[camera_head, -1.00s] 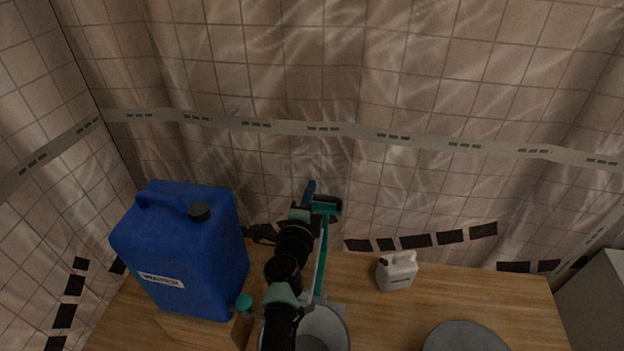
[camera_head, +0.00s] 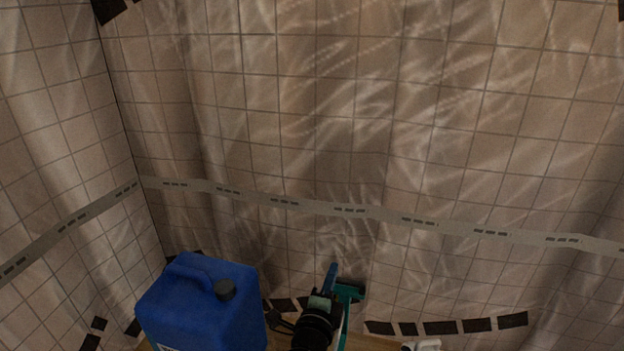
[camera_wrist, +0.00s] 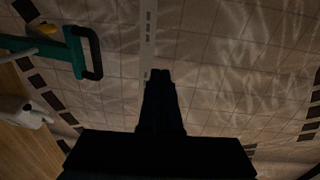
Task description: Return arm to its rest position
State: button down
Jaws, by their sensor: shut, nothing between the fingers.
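In the wrist view my gripper (camera_wrist: 160,75) is a dark silhouette with its fingers together and nothing between them. It points at the tiled wall (camera_wrist: 225,65). In the head view my black and teal arm rises from the bottom edge, near the middle; its fingertips are not clear there. A teal tool with a black grip (camera_head: 352,291) stands beside my arm on its right. The same teal tool (camera_wrist: 76,50) shows at the upper left of the wrist view, apart from the fingers.
A large blue canister (camera_head: 195,308) stands left of my arm. A small white jug (camera_head: 427,346) is cut off at the bottom edge; it also shows in the wrist view (camera_wrist: 22,112). The wooden counter (camera_wrist: 30,140) is mostly out of view. The space above is free.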

jog(key=s+a+r+n+t+y+b, duration=0.25)
jog(key=r+n+t+b, duration=0.35)
jog(key=r, duration=0.8)
jog(key=s+a+r+n+t+y+b, duration=0.1)
jog(key=s+r+n+t+y+b, duration=0.15)
jog(key=r+n, duration=0.75)
jog(key=s+a+r+n+t+b, duration=0.1)
jog(key=s+r+n+b, duration=0.1)
jog(key=s+r, duration=0.5)
jog(key=s+a+r+n+t+b, duration=0.1)
jog(key=s+r+b, duration=0.4)
jog(key=s, duration=1)
notch_tip(320, 180, up, 2)
jog(key=a+n, duration=0.1)
jog(key=n, duration=0.1)
jog(key=shift+a+r+n+t+y, duration=0.15)
jog(key=shift+n+t+y, duration=0.15)
jog(key=shift+t, duration=0.05)
